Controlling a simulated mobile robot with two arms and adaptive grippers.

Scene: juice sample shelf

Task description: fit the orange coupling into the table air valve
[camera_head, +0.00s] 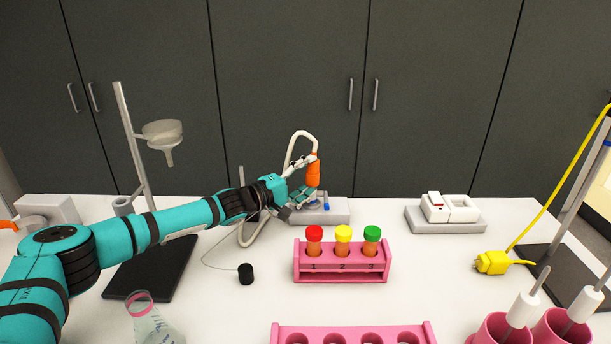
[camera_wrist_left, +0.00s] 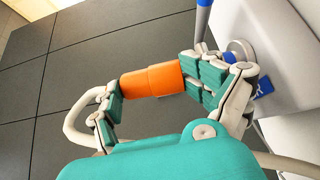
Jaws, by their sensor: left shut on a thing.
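The orange coupling (camera_head: 313,171) stands nearly upright in the head view, with a pale hose (camera_head: 301,135) looping over it. My left gripper (camera_head: 308,180) is shut on the coupling. The left wrist view shows the coupling (camera_wrist_left: 152,81) held between the fingers of my left gripper (camera_wrist_left: 165,85), with its valve-side end hidden by green finger pads. The table air valve (camera_head: 326,205) sits on a grey block just below the gripper. In the left wrist view the valve (camera_wrist_left: 240,50) shows a round metal part beside the fingers. Whether the coupling touches it is hidden. My right gripper is not in view.
A pink rack (camera_head: 342,276) with three capped tubes stands in front of the valve. A second pink rack (camera_head: 352,329) is at the front edge. A funnel stand (camera_head: 132,140) is at left.

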